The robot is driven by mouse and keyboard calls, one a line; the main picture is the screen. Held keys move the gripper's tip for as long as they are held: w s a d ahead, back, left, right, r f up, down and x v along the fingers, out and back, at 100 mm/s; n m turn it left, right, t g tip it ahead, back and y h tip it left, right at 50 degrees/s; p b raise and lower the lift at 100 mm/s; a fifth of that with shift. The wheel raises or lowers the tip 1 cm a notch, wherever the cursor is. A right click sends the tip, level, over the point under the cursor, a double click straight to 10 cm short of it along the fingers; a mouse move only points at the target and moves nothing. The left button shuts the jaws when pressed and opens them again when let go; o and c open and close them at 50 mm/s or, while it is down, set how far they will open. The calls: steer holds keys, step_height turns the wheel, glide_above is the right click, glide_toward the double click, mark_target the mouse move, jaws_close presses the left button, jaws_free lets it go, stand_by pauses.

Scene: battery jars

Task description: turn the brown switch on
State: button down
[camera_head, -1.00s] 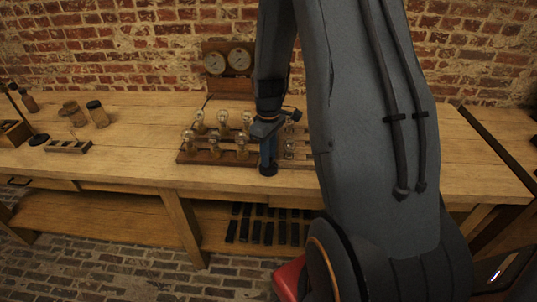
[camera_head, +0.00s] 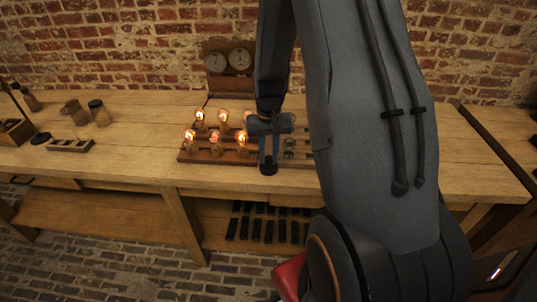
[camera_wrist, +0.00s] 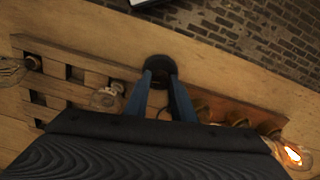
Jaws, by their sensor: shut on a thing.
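My gripper (camera_head: 268,160) is at the front edge of the bulb board (camera_head: 190,156), low over the bench. In the wrist view, my gripper's two blue-grey fingers (camera_wrist: 160,75) close in on a round black knob (camera_wrist: 158,62), which I take as the end of the switch handle. The knob also shows at the fingertips in the head view (camera_head: 268,169). The switch's brown body is mostly hidden by my fingers and wrist. Several bulbs on the board glow orange, one of them at the front left (camera_head: 190,136).
Two round gauges stand on a wooden panel (camera_head: 216,85) behind the board. Jars (camera_head: 98,113) and a small wooden rack (camera_head: 70,146) are at the left of the bench. The bench top (camera_head: 140,150) between them and the board is clear.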

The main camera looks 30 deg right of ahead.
mark_target(269, 157)
steer(key=shift+w+r+m, duration=0.1)
steer(key=shift+m, duration=0.9)
steer(key=c, duration=1.5)
jaws_free()
steer(key=shift+r+b, duration=0.85)
steer(key=shift+r, duration=3)
